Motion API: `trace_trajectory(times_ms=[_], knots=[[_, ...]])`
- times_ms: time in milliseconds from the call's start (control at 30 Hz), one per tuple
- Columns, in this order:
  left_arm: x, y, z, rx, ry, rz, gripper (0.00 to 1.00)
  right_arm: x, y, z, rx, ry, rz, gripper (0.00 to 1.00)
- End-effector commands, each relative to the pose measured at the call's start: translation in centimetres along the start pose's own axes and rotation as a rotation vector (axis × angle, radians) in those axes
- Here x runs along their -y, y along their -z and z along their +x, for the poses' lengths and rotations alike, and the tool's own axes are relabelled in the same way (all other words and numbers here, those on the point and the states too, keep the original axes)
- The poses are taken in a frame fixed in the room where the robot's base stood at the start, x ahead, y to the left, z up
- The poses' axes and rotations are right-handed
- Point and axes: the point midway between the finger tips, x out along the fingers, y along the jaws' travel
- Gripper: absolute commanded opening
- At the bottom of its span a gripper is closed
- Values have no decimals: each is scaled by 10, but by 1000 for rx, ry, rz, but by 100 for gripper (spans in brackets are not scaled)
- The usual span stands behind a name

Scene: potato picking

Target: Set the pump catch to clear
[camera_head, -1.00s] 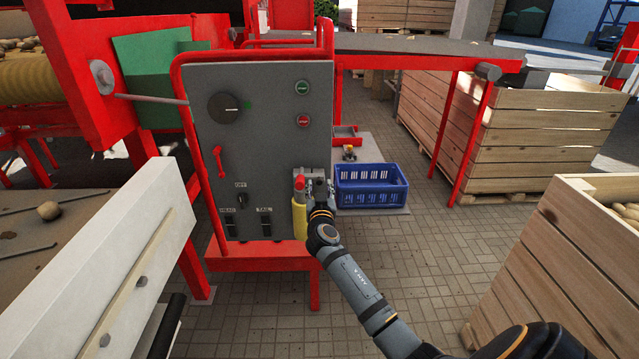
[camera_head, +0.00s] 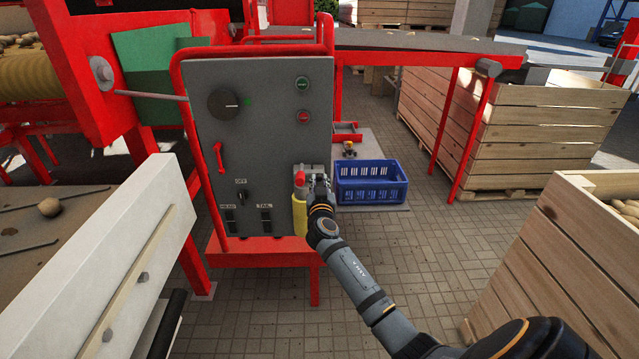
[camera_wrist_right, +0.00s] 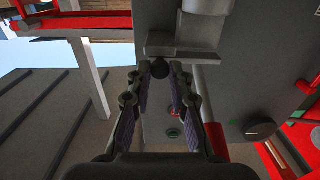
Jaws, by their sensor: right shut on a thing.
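My right gripper (camera_head: 318,185) is at the lower right edge of the grey control panel (camera_head: 265,130), at a small grey bracket (camera_head: 306,170) there. Beside it are a red-tipped part (camera_head: 299,179) and a yellow cylinder (camera_head: 299,217). In the right wrist view, the fingers (camera_wrist_right: 160,88) are shut on a small dark knob (camera_wrist_right: 160,68) under a grey metal block (camera_wrist_right: 180,45). The knob appears to be the pump catch; no label for it is readable, and its setting cannot be told. My left gripper is not in view.
The panel also carries a black dial (camera_head: 223,104), a red lever (camera_head: 219,157), green and red buttons and black switches. A blue crate (camera_head: 372,196) stands right of the panel. Wooden boxes (camera_head: 560,240) stand at the right, and a white-sided conveyor (camera_head: 150,230) at the left.

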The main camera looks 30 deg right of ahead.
Motion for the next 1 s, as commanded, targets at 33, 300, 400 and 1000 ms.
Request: trace_trajectory(times_ms=[33,300,400,1000], knots=[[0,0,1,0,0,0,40,-2,-1,0,0,-1,-1,0],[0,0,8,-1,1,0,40,-44,-2,0,-2,-1,-4,0],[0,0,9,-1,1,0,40,-49,-1,0,1,0,0,0],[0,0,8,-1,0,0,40,-49,0,0,1,0,0,42]])
